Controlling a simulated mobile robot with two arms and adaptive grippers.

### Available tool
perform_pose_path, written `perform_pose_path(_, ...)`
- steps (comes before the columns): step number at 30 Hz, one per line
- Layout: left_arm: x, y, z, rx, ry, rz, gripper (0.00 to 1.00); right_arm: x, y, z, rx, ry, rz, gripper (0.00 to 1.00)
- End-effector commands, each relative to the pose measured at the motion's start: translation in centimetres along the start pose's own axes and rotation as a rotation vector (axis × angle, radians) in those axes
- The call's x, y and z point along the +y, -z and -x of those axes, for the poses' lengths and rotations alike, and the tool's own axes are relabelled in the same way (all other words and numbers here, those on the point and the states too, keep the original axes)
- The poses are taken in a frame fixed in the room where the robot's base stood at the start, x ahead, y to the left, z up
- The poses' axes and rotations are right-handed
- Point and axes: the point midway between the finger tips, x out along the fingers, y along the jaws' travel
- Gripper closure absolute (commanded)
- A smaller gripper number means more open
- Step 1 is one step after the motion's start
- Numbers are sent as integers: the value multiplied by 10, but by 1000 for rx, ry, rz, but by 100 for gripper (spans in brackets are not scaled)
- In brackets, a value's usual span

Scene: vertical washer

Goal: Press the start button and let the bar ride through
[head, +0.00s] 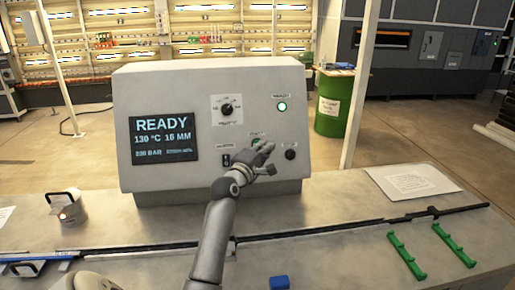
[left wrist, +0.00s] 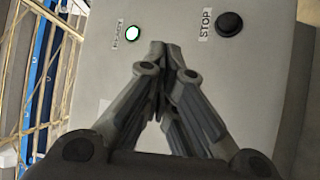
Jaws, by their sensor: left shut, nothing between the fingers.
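A grey console (head: 290,85) stands on the bench with a screen (head: 163,139) reading READY, 130 °C and 16 MM. My left gripper (head: 264,152) is shut and empty at the lower panel, over the start button area, where a little green shows. Contact cannot be told. The left wrist view shows its closed fingertips (left wrist: 160,48) against the panel, below the black STOP button (left wrist: 229,24). A long dark bar or rail (head: 320,231) runs along the bench. My right gripper is not in view.
A rotary knob (head: 227,108) sits above my left gripper, and a black button (head: 290,154) is to its right. Green racks (head: 407,256) and a blue block (head: 279,282) lie in front. A paper sheet (head: 411,181) lies right.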

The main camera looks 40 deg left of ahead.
Motion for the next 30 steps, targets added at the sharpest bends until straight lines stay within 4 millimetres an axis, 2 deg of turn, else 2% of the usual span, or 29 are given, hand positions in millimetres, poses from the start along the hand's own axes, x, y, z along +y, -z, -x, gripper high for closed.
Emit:
perform_pose_path(1,-10,4,-5,1,-2,-2,100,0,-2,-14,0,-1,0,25)
perform_pose_path(3,-15,10,-12,2,-2,-2,100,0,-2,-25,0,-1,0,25)
perform_pose_path(12,-32,28,-38,0,-1,-2,100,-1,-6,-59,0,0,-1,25)
perform_pose_path(18,-36,35,-48,0,-1,-1,100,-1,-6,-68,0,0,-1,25)
perform_pose_path(30,-36,37,-50,0,0,-1,100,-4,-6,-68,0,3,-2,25)
